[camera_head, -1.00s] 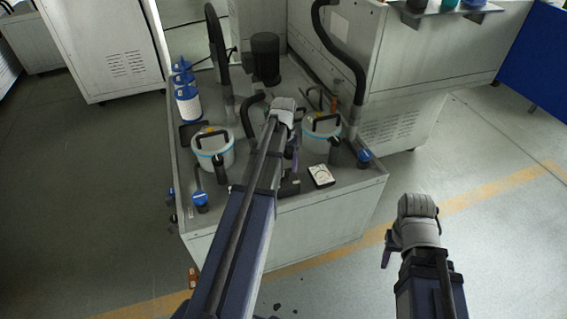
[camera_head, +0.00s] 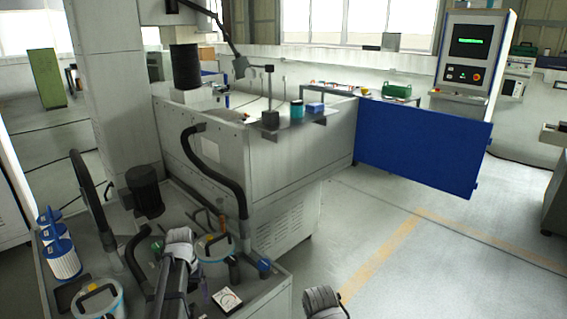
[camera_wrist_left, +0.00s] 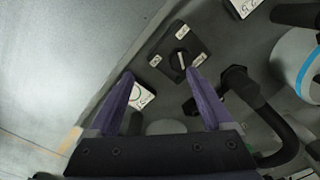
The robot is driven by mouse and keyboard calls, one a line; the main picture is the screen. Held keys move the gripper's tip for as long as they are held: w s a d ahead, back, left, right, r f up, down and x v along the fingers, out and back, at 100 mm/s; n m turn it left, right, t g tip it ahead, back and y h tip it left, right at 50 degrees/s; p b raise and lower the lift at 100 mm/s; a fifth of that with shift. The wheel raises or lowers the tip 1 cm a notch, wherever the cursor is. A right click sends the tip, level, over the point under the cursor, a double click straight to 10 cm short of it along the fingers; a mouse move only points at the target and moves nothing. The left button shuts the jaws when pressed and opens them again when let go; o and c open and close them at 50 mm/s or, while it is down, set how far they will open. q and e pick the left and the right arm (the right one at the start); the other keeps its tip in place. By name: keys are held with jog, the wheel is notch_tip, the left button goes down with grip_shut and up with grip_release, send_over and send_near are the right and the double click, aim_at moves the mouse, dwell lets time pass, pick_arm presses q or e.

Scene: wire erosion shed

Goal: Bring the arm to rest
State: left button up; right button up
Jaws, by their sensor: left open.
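My left arm comes in at the bottom of the head view. Its grey wrist is over the machine's tank top, and a sliver of purple finger of my left gripper (camera_head: 205,288) shows beside it. In the left wrist view the left gripper (camera_wrist_left: 163,92) is open, two purple fingers apart with nothing held. A white dial gauge (camera_wrist_left: 143,94) and a black knob switch block (camera_wrist_left: 181,52) lie below the fingers. My right arm's grey wrist shows at the bottom edge of the head view; its fingers are out of frame.
Around the left arm stand a lidded bucket (camera_head: 214,250), another bucket (camera_head: 98,300), a black hose (camera_head: 215,180), a blue-and-white filter bottle (camera_head: 62,258) and the gauge (camera_head: 227,300). The blue panel (camera_head: 420,145) stands right. Floor on the right is clear.

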pick_arm(q)
jog(key=s+d+r+m+p, duration=0.1)
jog(key=s+d+r, duration=0.1)
jog(key=s+d, duration=0.3)
jog(key=s+d+r+m+p, duration=0.2)
jog(key=s+d, duration=0.3)
jog(key=d, duration=0.8)
jog(key=s+d+r+m+y+p, duration=0.1)
jog(key=s+d+r+m+p, duration=0.1)
jog(key=s+d, duration=0.4)
jog(key=d, duration=0.2)
jog(key=shift+d, duration=0.4)
